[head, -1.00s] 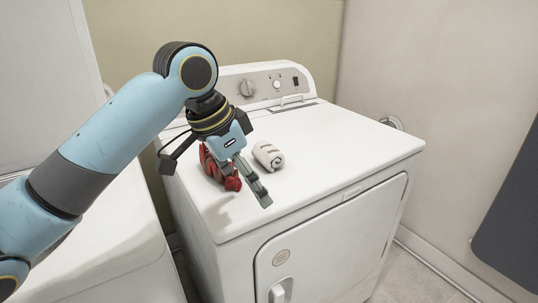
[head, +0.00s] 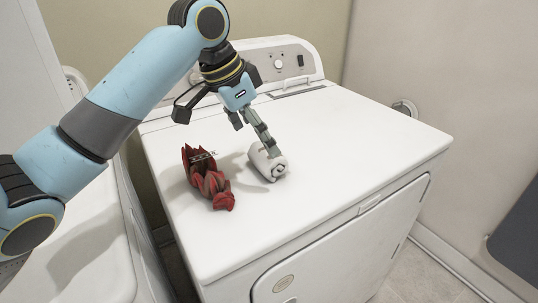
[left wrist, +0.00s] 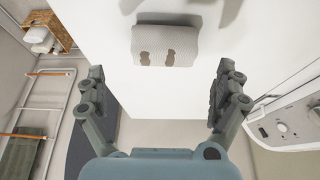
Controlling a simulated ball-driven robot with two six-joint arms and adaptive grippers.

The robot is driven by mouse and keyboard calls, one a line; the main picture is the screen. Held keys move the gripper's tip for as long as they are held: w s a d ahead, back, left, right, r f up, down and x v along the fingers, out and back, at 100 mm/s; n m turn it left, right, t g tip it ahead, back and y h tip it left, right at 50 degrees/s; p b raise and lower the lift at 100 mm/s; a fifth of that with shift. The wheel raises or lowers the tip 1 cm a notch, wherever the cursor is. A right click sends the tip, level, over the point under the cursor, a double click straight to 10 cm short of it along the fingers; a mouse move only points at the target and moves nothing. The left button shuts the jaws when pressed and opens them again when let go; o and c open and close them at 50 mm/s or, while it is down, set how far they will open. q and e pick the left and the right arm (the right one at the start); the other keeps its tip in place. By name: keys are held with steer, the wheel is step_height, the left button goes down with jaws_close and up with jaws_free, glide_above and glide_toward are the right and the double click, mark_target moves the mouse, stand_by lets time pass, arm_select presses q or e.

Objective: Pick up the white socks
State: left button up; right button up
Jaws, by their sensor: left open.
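The white socks (head: 267,165) are rolled into a small bundle on top of the white dryer. In the left wrist view the bundle (left wrist: 166,42) lies ahead of the fingertips, between their lines, with two brownish marks on its near side. My left gripper (head: 256,137) is over the far side of the bundle, pointing down. One finger overlaps the bundle in the head view; I cannot tell if it touches. The left wrist view shows its two fingers (left wrist: 163,88) wide apart with nothing between them. My right gripper is not in view.
A crumpled dark red item (head: 208,182) lies left of the socks on the dryer top (head: 345,150). The control panel (head: 280,62) rises at the back. A second white machine (head: 85,255) stands on the left. The dryer top is clear to the right.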

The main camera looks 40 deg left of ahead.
mark_target(269, 157)
arm_select(q)
steer(key=shift+x, duration=1.1)
steer(key=shift+w+f, duration=0.15)
steer(key=shift+f, duration=0.2)
steer(key=x, duration=0.3)
steer(key=shift+w+f, duration=0.4)
steer(key=shift+f, duration=0.4)
steer(key=c, duration=1)
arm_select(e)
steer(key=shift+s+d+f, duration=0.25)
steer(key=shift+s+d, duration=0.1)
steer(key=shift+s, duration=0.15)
